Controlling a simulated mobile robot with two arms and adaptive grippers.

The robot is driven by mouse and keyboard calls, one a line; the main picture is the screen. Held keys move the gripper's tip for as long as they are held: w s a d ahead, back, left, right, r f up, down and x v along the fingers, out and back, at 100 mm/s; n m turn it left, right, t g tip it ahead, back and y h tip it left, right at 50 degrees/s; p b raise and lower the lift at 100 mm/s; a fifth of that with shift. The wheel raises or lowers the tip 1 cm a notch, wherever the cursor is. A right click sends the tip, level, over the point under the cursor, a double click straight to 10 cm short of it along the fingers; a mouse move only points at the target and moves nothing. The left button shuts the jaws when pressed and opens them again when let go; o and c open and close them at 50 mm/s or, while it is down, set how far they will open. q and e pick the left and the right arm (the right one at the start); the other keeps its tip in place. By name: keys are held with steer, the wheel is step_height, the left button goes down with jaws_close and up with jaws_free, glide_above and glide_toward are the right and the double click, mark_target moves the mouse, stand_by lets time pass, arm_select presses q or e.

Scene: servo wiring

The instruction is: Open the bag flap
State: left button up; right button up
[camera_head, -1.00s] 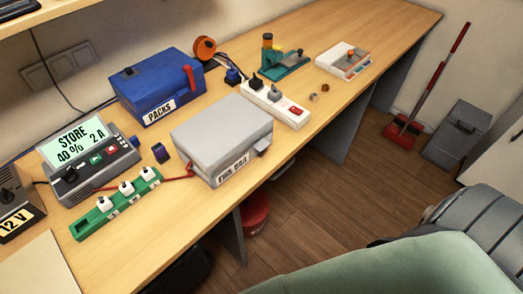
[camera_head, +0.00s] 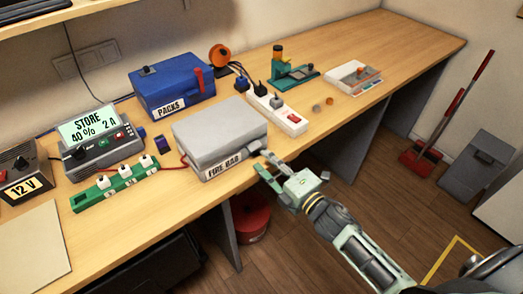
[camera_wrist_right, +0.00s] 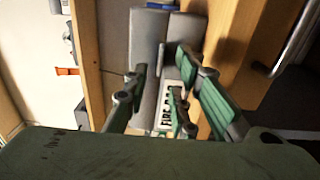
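The grey fire bag (camera_head: 215,133) lies on the desk with its lid-like flap down and its "FIRE BAG" label facing the front edge. A small tab (camera_head: 256,146) sticks out at the right end of its front. My right gripper (camera_head: 264,163) is open just in front of this tab, partly covering it. In the right wrist view the bag (camera_wrist_right: 146,52) is ahead, with the tab (camera_wrist_right: 161,58) between the spread fingers (camera_wrist_right: 162,66). I cannot tell if a finger touches it. My left gripper is not in view.
A red lead runs from the bag to the green balance board (camera_head: 120,188). A charger (camera_head: 92,137) and the blue packs box (camera_head: 170,87) stand left and behind. A white power strip (camera_head: 276,113) lies behind right. The desk's front edge is close under my right gripper.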

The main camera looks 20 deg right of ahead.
steer(key=shift+p+x, duration=0.4)
steer(key=shift+x, duration=2.05)
jaws_close()
